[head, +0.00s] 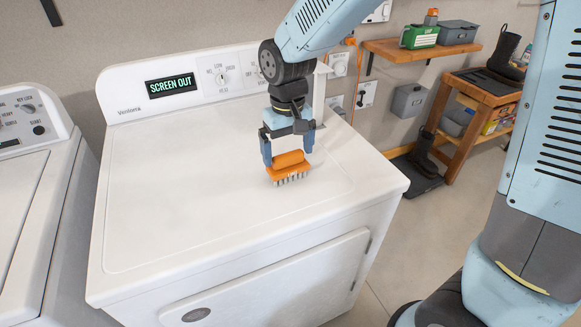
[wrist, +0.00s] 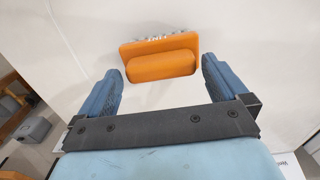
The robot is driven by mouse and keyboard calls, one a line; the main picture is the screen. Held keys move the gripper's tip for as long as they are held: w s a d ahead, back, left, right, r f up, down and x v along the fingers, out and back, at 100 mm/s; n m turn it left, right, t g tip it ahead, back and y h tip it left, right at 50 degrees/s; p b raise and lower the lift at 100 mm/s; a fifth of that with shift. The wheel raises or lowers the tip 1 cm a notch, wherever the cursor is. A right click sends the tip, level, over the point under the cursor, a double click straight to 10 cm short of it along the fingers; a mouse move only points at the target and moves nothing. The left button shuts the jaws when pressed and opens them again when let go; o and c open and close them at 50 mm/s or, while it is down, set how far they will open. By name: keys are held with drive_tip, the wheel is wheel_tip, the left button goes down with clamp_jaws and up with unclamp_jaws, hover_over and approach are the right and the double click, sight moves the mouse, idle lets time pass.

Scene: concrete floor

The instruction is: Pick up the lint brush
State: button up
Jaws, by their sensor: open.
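The lint brush (head: 289,166) is orange with a rounded grip on top and pale bristles pointing down. It is on the white dryer top (head: 190,190), towards the right side. My gripper (head: 287,160) is directly above it, pointing down, with its blue fingers apart. In the wrist view the brush (wrist: 160,62) lies crosswise between and just beyond the fingertips of my gripper (wrist: 162,75). A gap shows on both sides, so the fingers do not appear to touch it.
The dryer's control panel (head: 215,78) with a "SCREEN OUT" display rises behind. A washer (head: 25,190) stands to the left. A wooden shelf (head: 420,50) and a bench (head: 470,110) with boots and boxes are at the back right. The rest of the dryer top is clear.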

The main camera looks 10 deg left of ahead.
drive_tip(key=shift+f, duration=0.9)
drive_tip(key=c, duration=0.8)
